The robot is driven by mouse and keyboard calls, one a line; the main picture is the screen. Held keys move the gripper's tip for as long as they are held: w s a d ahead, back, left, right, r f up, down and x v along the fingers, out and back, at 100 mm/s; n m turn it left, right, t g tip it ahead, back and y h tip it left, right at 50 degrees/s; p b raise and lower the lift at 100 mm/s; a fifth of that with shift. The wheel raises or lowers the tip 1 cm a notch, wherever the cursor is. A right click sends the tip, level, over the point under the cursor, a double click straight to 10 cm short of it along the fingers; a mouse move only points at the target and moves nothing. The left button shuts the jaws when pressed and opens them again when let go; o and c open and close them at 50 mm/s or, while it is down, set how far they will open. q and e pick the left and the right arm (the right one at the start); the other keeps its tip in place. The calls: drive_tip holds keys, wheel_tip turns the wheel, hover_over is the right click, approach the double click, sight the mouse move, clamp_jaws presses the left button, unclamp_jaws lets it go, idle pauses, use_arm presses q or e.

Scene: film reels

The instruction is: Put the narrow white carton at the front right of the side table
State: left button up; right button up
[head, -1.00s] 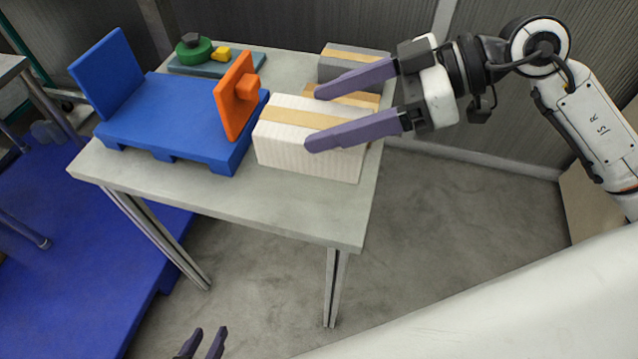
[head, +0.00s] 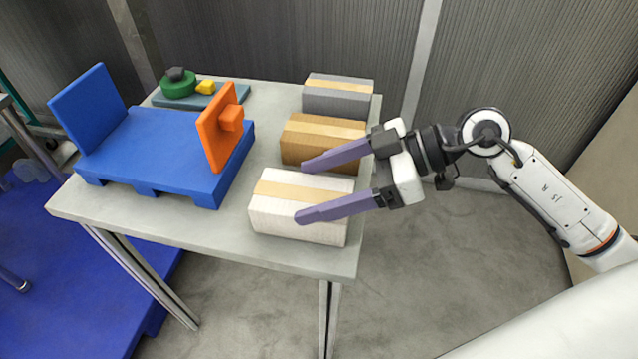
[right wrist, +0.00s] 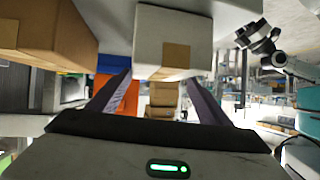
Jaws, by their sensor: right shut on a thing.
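The narrow white carton (head: 275,212), with a tan tape strip along its top, is at the front right of the grey side table (head: 215,245). My right gripper (head: 300,190) reaches in from the right and is shut on it, with one purple finger along the near side and the other along the far side. I cannot tell whether its base touches the tabletop. In the right wrist view the white carton (right wrist: 165,25) shows at the top, between the fingers.
A brown carton (head: 300,148) stands just behind the white one, and a grey carton (head: 335,98) behind that. A blue platform (head: 150,145) with an orange upright piece (head: 213,145) is to the left. A teal board (head: 205,98) is at the back left.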

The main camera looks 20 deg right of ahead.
drive_tip(key=o, duration=2)
drive_tip(key=shift+c, duration=0.2)
drive_tip(key=v, duration=1.2)
drive_tip(key=shift+s, duration=0.1)
